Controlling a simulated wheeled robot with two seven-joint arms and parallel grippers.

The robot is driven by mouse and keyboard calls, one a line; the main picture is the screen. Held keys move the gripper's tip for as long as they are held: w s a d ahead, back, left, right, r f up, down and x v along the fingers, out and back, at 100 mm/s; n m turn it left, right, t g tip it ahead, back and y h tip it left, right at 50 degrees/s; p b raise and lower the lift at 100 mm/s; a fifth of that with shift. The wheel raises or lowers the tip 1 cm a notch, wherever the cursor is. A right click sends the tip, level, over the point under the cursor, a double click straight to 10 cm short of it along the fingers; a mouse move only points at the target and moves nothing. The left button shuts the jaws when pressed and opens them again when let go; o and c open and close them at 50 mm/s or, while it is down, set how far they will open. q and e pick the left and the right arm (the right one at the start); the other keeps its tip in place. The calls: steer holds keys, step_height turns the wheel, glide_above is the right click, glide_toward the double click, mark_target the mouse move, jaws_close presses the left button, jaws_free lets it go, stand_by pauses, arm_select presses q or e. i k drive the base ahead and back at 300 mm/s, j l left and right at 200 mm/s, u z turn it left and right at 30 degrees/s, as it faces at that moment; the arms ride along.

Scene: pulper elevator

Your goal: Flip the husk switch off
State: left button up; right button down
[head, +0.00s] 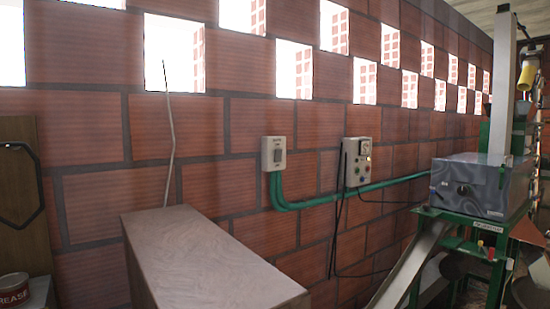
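A small pale switch box (267,154) with a dark grey switch is fixed to the brick wall, with a green conduit (300,204) leaving its underside. To its right, a larger pale control box (350,172) carries a round dial or knob and several small coloured buttons or lamps. The lettering on both boxes is too small to read, so I cannot tell which one is the husk switch or whether it is on or off. Neither of my grippers is in view.
A long box-like surface (205,262) with a bare top stands below the switch box, against the wall. A green-framed machine with a grey metal housing (465,187) and a sloping chute (410,265) stands at right. A red tin (14,290) is at lower left.

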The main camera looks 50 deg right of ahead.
mark_target(277, 153)
steer(key=l, duration=1.35)
steer(key=k+l+u, duration=0.1)
steer(key=l, duration=1.2)
